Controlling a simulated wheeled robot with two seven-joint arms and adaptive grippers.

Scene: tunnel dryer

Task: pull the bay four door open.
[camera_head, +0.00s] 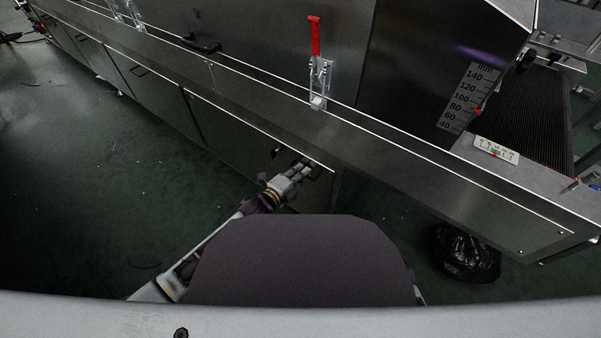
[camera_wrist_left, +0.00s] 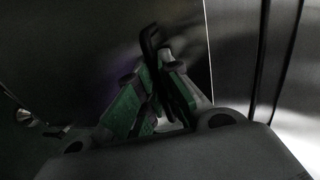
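My left gripper (camera_head: 300,168) reaches to a lower door of the dryer, just under the long metal ledge. In the left wrist view its two green-padded fingers (camera_wrist_left: 157,80) are closed in around a dark bar handle (camera_wrist_left: 149,42), which passes between them. The dark door panel (camera_wrist_left: 80,50) fills the left of that view, and a bright vertical edge runs to the right of the handle. The door looks closed, though the ledge and my arm hide most of it in the head view. No bay number is readable. My right gripper is not in view.
The long ledge (camera_head: 400,165) juts out above the lower doors. A red-handled clamp (camera_head: 316,60) stands on it. A black bag (camera_head: 465,252) lies on the floor at the right. The green floor (camera_head: 110,165) to the left is mostly clear.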

